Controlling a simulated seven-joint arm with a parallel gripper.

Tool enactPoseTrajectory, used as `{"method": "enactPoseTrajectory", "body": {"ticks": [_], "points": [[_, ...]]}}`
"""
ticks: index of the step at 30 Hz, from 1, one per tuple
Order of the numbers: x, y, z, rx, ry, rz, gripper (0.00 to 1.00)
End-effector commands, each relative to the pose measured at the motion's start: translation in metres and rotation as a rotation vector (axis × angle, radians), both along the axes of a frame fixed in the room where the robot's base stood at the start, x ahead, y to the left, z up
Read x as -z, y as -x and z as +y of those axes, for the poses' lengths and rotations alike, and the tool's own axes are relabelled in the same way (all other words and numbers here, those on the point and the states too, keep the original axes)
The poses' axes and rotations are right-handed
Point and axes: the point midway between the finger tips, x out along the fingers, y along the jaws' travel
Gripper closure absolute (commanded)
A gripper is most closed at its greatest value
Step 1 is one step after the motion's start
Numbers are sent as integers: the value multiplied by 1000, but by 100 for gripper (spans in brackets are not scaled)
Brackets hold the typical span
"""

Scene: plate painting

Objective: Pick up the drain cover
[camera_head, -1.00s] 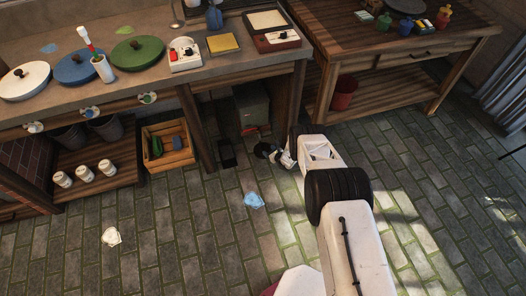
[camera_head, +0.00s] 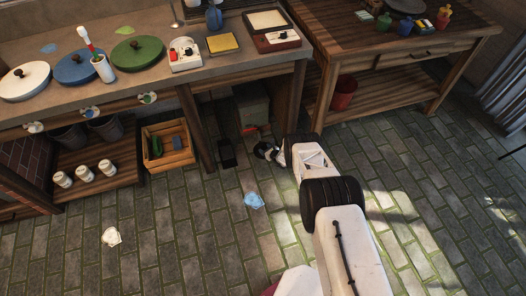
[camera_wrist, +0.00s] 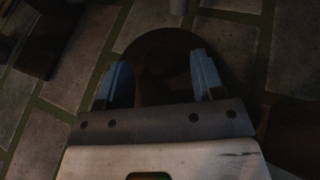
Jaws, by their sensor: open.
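A round, dark brown disc (camera_wrist: 145,48), which looks like the drain cover, lies on the paving in the wrist view. My gripper (camera_wrist: 162,78) is open, with its two blue fingers apart over the near part of the disc. The disc shows between the fingers and beyond their tips. The picture is dark, and I cannot tell whether the fingers touch it. In the head view my gripper (camera_head: 266,151) is low near the floor under the counter, and I cannot make out the disc there.
A grey-green box (camera_head: 252,103) stands under the counter behind my gripper. A dark object (camera_head: 227,153) lies on the floor to its left, and a wooden crate (camera_head: 179,158) stands further left. A blue paint splash (camera_head: 254,200) marks the floor.

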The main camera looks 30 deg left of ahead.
Motion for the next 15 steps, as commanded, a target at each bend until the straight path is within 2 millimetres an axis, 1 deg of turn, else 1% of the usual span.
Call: {"method": "enactPoseTrajectory", "body": {"ticks": [6,15], "points": [[3,-2,6,0,1,0,38],[3,-3,7,0,1,0,38]]}}
